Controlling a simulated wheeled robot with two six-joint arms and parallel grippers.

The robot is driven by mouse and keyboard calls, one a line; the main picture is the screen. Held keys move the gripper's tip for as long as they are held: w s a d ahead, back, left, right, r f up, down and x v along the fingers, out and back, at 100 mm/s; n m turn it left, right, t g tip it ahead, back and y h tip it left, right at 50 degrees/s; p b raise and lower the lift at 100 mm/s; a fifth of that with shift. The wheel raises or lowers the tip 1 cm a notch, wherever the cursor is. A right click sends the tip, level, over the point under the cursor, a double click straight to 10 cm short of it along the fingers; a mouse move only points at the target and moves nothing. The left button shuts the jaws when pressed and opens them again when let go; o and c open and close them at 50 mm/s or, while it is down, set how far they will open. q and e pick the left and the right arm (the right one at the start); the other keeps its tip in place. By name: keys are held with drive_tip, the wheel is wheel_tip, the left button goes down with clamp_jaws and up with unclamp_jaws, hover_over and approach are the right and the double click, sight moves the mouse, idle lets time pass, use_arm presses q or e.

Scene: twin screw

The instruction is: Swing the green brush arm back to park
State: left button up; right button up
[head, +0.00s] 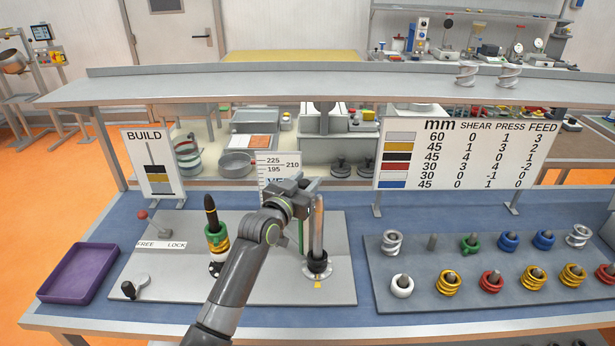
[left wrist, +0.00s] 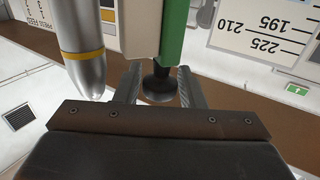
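The green brush arm (head: 301,238) shows as a thin upright bar beside the silver pointed screw post (head: 318,222) on the grey plate. In the left wrist view it is a green bar (left wrist: 174,32) with a black knob (left wrist: 160,84) near its end. My left gripper (head: 298,190) is at the bar's upper end and partly hides it. In the left wrist view its fingers (left wrist: 160,86) stand on either side of the black knob. Whether they press on it I cannot tell. The post (left wrist: 82,50) stands close by, left of the fingers. My right gripper is not in view.
A dark-tipped stack of coloured rings (head: 216,236) stands left of my arm. A FREE/LOCK lever (head: 160,230) and a purple tray (head: 78,274) are further left. A gauge sign (head: 280,168) stands behind the gripper. A board of coloured rings (head: 400,302) lies at right.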

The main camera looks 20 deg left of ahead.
use_arm(q)
drive_tip(key=shift+w+d, duration=0.15)
drive_tip(key=shift+w, duration=0.4)
drive_tip(key=shift+c, duration=0.2)
clamp_jaws()
